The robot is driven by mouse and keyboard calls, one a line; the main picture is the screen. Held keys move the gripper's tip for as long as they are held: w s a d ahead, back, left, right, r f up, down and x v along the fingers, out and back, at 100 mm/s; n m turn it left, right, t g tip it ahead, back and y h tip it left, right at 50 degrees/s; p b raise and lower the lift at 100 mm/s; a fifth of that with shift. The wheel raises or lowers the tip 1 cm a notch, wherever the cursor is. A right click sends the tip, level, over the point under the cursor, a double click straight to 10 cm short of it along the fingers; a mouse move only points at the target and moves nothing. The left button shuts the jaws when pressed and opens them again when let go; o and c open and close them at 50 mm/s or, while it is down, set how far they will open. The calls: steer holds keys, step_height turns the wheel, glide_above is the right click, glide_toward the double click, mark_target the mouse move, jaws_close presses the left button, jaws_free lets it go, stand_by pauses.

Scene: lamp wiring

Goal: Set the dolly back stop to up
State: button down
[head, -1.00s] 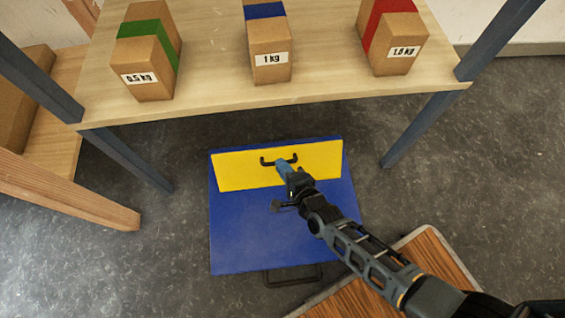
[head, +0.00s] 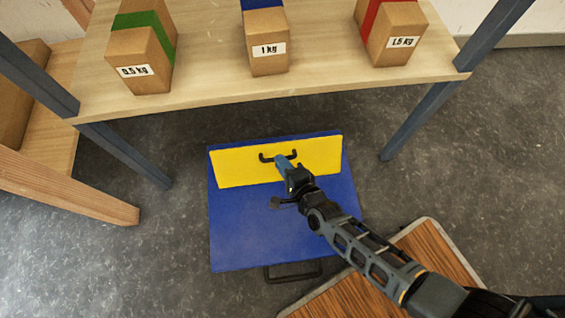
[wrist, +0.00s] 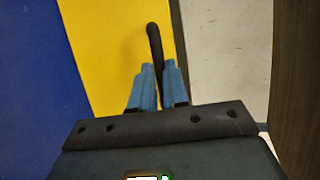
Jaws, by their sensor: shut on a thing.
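The dolly (head: 270,235) is a flat blue platform on the floor, partly under the shelf. Its yellow back stop (head: 235,170) stands raised and looks close to upright along the platform's far side; I cannot tell its exact angle. A black handle (head: 266,159) is fixed on the stop's face. My gripper (head: 282,162) is shut on this handle near its middle. In the wrist view, the blue fingers (wrist: 160,85) close around the dark handle bar (wrist: 154,40), with the yellow stop (wrist: 105,40) behind. The fingers hide part of the handle.
A wooden shelf (head: 205,100) on blue-grey legs stands above the dolly's far edge, holding boxes marked 0.5 kg (head: 140,78), 1 kg (head: 268,55) and 1.5 kg (head: 400,50). A second black handle (head: 290,275) is at the dolly's near edge. Grey floor at right is clear.

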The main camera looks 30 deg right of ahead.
steer(key=shift+s+a+f, duration=0.1)
steer(key=shift+s+f, duration=0.3)
steer(key=shift+f, duration=0.1)
steer(key=c, duration=1.4)
jaws_free()
steer(key=shift+c, duration=0.2)
steer(key=shift+o, duration=1.4)
steer(key=shift+w+r, duration=0.1)
steer(key=shift+w, duration=0.05)
steer(key=shift+o, duration=0.2)
steer(key=shift+r, duration=0.1)
steer(key=p+v, duration=0.2)
steer(key=v, duration=0.5)
steer(key=shift+s+r+p, duration=0.2)
steer(key=shift+s+p, duration=0.1)
